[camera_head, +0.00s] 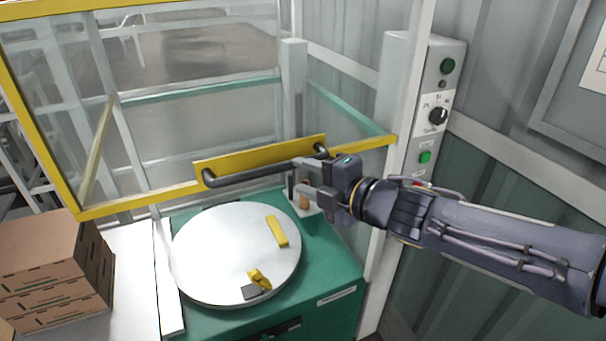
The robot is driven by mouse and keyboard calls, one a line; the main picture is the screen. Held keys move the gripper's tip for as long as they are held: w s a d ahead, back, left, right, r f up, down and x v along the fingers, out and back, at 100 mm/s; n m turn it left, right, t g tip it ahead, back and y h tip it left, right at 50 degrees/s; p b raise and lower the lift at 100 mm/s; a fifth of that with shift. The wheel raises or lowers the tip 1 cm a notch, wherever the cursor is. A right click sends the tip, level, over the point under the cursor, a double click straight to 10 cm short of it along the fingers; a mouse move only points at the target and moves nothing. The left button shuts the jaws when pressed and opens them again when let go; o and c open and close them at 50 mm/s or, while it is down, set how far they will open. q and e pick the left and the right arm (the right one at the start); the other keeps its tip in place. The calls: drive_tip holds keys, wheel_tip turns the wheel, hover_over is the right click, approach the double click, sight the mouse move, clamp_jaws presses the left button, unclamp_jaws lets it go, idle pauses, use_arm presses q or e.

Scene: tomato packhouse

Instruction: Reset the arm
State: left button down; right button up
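My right arm (500,236) comes in from the right edge. Its gripper (298,177) points left, with its two fingers apart and nothing seen between them. The upper finger overlaps the right part of the dark handle bar (250,176) on the yellow-framed clear door (140,198); I cannot tell whether they touch. My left gripper is not in view.
A round white turntable (215,250) on a green machine base (335,275) carries small yellow pieces. Cardboard boxes (50,262) stand at left. A control panel (437,115) with green buttons and a black knob is on the post behind my arm.

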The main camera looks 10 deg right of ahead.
drive_tip(key=s+d+f+m+h, duration=0.3)
drive_tip(key=s+d+m+h, duration=0.15)
drive_tip(key=d+m, duration=0.4)
drive_tip(key=s+d+f+m+h, duration=0.3)
drive_tip(key=d+m+h, duration=0.2)
drive_tip(key=d+m, duration=0.35)
drive_tip(key=s+a+f+m+g+y, duration=0.1)
drive_tip(key=s+f+m+g, duration=0.2)
drive_tip(key=s, duration=0.5)
drive_tip(key=s+a+f+m+g+y, duration=0.1)
drive_tip(key=s+f+m+g+y, duration=0.1)
drive_tip(key=s+f+m, duration=0.4)
drive_tip(key=s+m+g, duration=0.1)
drive_tip(key=s, duration=0.2)
drive_tip(key=shift+s+a, duration=0.2)
drive_tip(key=shift+a, duration=0.15)
